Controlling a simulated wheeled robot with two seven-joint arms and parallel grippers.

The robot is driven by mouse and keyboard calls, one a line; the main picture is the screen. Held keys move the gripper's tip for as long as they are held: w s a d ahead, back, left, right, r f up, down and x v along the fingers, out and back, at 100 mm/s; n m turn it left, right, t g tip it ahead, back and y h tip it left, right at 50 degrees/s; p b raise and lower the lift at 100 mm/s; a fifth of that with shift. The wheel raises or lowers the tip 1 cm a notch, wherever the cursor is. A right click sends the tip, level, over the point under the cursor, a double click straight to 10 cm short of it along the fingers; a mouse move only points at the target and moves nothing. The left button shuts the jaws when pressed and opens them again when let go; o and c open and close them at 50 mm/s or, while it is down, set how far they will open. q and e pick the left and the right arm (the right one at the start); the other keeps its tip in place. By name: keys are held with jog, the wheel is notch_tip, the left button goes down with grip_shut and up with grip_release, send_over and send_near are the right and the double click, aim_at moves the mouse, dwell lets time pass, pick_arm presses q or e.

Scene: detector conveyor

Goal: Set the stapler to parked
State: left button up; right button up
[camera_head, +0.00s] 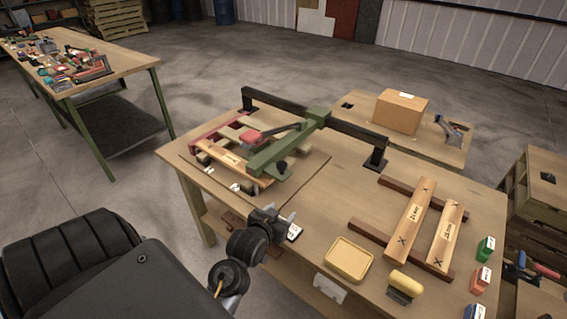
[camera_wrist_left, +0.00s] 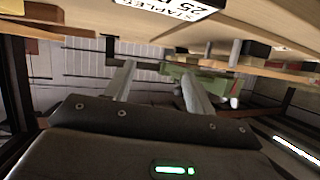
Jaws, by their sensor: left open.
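I cannot tell for sure which tool is the stapler. A red and black handled tool (camera_head: 262,135) lies over the wooden slats at the left of the bench, beside a green arm (camera_head: 282,151) on a black rail. A grey tool (camera_head: 453,131) stands on the small table at the back right. My left gripper (camera_head: 284,222) is at the bench's front edge, short of the green arm. Its two fingers (camera_wrist_left: 157,75) are apart and empty in the left wrist view. A white staples label (camera_wrist_left: 180,8) shows near it. My right gripper is out of view.
Two marked planks (camera_head: 408,226) lie on dark bars at the right. A yellow tray (camera_head: 348,261), a yellow-topped block (camera_head: 404,286) and small coloured boxes (camera_head: 485,250) stand along the front right. A cardboard box (camera_head: 400,111) is at the back.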

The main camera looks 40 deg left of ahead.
aim_at(283, 162)
pick_arm(q)
jog(key=w+a+r+n+t+y, duration=0.1)
jog(key=w+a, duration=0.2)
jog(key=w, duration=0.2)
jog(key=w+a+r+n+t+y+p, duration=0.1)
jog(key=w+a+r+y, duration=0.1)
jog(key=w+a, duration=0.2)
jog(key=w+a+r+n+t+y+p, duration=0.1)
jog(key=w+a+r, duration=0.1)
jog(key=w, duration=0.3)
jog(key=shift+w+a+r, duration=0.1)
jog(key=shift+w+a, duration=0.1)
jog(key=shift+a, duration=0.25)
jog(key=shift+w+a, duration=0.15)
jog(key=shift+a, duration=0.3)
jog(key=shift+c, duration=0.4)
grip_shut()
jog(key=shift+d, duration=0.1)
